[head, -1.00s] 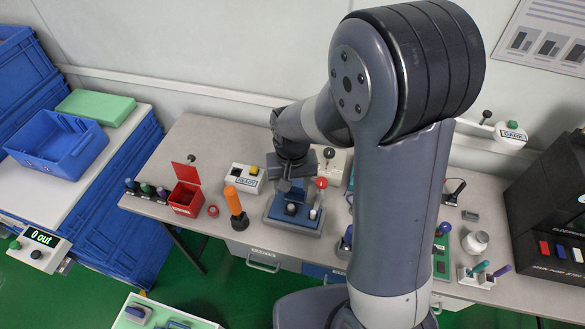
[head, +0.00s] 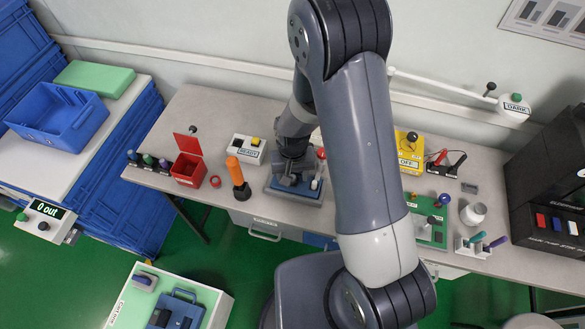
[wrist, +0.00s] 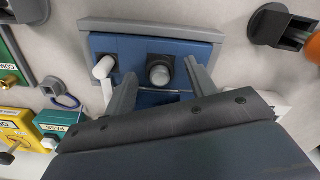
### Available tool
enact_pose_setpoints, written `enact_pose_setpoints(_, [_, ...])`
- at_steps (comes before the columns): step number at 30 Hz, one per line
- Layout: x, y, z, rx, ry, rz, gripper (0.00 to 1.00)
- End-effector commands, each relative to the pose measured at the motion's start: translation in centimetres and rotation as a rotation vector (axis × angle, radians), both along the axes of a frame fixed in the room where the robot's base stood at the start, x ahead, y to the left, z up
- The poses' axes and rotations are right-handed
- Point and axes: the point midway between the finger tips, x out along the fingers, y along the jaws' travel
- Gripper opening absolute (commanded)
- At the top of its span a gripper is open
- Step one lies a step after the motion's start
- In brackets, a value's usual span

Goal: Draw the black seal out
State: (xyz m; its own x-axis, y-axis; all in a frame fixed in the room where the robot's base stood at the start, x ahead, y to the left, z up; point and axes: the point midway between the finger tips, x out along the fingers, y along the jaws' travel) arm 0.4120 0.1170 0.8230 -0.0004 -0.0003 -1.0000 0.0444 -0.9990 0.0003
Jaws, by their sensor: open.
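A blue tester block (wrist: 124,44) with a grey back rim fills the upper middle of the wrist view. It also shows on the bench in the head view (head: 316,200). A dark square piece with a round grey knob (wrist: 159,75) sits in its middle; this looks like the black seal. My gripper (wrist: 160,70) is open, one finger on each side of the knob, with gaps visible. In the head view my gripper (head: 291,183) is low over the block and hides the knob. A white lever (wrist: 104,67) stands at the block's left in the wrist view.
Left of the block stand an orange-handled tool (head: 237,174), a READY box (head: 246,149) and a red open bin (head: 187,168). To the right are a yellow OFF box (head: 409,150) and a green board (head: 428,230).

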Motion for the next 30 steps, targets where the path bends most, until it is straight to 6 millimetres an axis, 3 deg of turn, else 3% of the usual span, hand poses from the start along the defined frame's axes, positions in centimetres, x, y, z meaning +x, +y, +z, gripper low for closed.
enact_pose_setpoints(10, [0.01, 0.0, -0.24, 0.0, -0.001, 0.0, 0.51])
enact_pose_setpoints(26, [0.01, 0.0, -0.22, 0.0, 0.0, 0.0, 0.08])
enact_pose_setpoints(27, [0.01, 0.0, -0.21, 0.0, -0.001, 0.0, 0.26])
enact_pose_setpoints(30, [0.01, 0.0, -0.21, 0.0, 0.0, 0.0, 0.17])
